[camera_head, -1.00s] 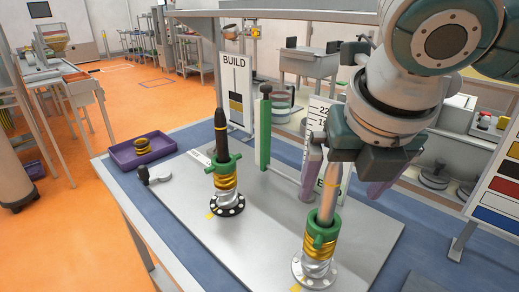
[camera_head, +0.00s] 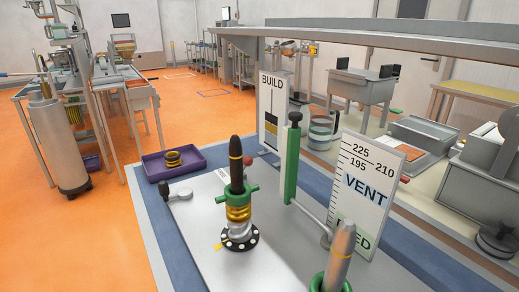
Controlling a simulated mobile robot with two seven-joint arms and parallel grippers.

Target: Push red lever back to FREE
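A small red knob (camera_head: 248,160) shows just behind the black-tipped shaft; most of what it belongs to is hidden. A second red knob (camera_head: 405,179) sits at the right edge of the VENT board (camera_head: 366,190). I cannot tell which is the red lever, and no FREE marking is readable. A grey lever with a dark knob (camera_head: 178,191) lies on the plate at the left. Neither of my grippers is in view.
The dark shaft (camera_head: 236,165) stands upright in a green-collared screw unit (camera_head: 238,212). A grey-tipped shaft (camera_head: 341,250) stands at the front right. A green post (camera_head: 292,160) rises between them. A purple tray (camera_head: 174,164) with a gold ring is at back left.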

